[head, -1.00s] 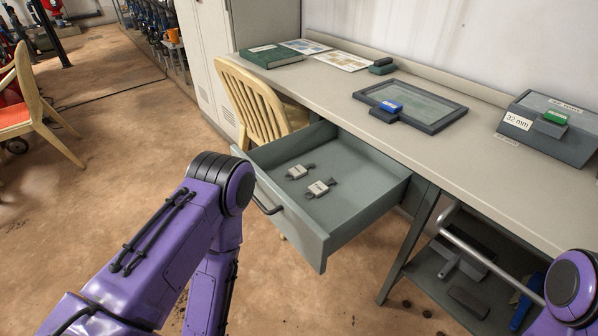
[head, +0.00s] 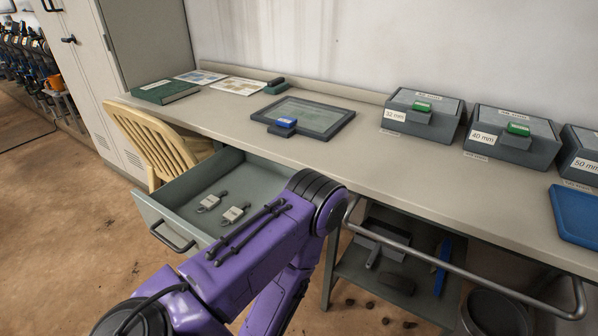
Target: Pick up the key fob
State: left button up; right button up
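Two small pale tags with dark clips lie in the open drawer (head: 158,208) below the desk: one tag (head: 208,202) to the left and a second tag (head: 234,213) to its right. They look like key fobs, and I cannot tell which one is meant. A purple arm of mine crosses the lower middle of the head view and covers the drawer's right part. Neither of my grippers shows in the view.
The desk (head: 350,150) carries a green book (head: 165,92), a framed tablet (head: 312,115) and grey boxes, one marked 32 mm (head: 422,112). A wooden chair (head: 150,140) stands against the drawer's left side. A rail (head: 450,275) runs along the desk's front right.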

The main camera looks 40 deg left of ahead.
aim_at(208, 203)
jog(key=z, duration=1.35)
jog(key=k, duration=1.8)
jog(key=u, duration=1.25)
